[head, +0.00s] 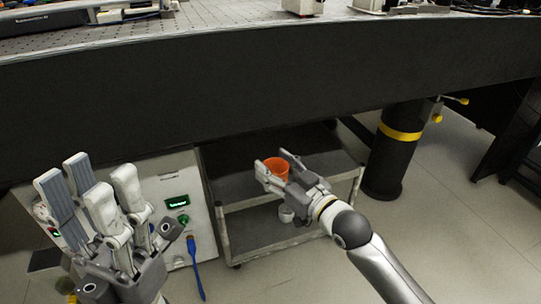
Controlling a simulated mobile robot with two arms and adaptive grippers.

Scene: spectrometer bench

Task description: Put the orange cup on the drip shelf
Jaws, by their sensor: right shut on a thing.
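The orange cup (277,171) is in the middle of the head view, between the fingers of my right gripper (274,164). My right gripper is shut on it. The cup appears upright, over the upper shelf of a grey two-tier cart (228,174). I cannot tell whether it touches that shelf. The cart has a lower shelf (252,228); no label shows which one is the drip shelf. My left gripper (92,182) is at the left, fingers spread, open and empty, apart from the cup.
A dark bench edge (260,90) crosses above the cart. A small white cup (286,213) is on the lower shelf. A black post with a yellow band (397,150) stands to the right.

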